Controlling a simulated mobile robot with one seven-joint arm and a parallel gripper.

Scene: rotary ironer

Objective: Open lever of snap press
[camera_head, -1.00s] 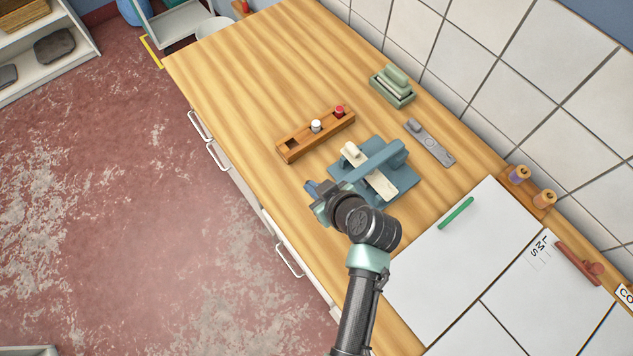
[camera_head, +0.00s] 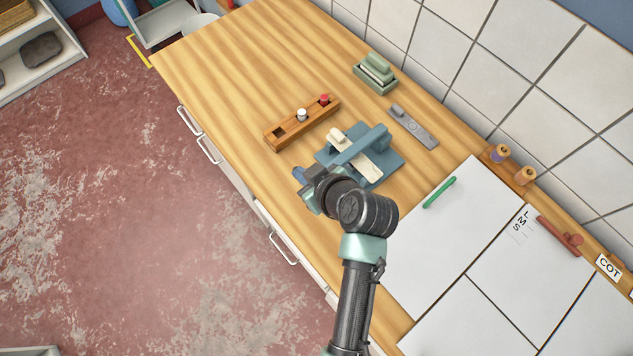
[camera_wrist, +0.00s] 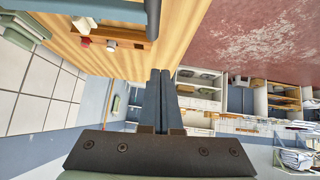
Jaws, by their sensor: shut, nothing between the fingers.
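The snap press (camera_head: 392,164) stands on the wooden worktop. It has a flat blue base, a raised blue arm across it, and a cream bar (camera_head: 371,167) lying crosswise beneath the arm. My gripper (camera_head: 300,177) is beside the press's front left corner, near the worktop's front edge, with its wrist partly covering that side of the press. The fingers are together and empty, as the wrist view also shows (camera_wrist: 160,90). I cannot tell which part is the lever.
A wooden rack (camera_head: 285,133) with a white and a red piece sits just behind the press. A grey strip tool (camera_head: 415,128) and a green tray (camera_head: 362,80) lie near the tiled wall. White sheets (camera_head: 440,240) cover the right side. The worktop's far left is clear.

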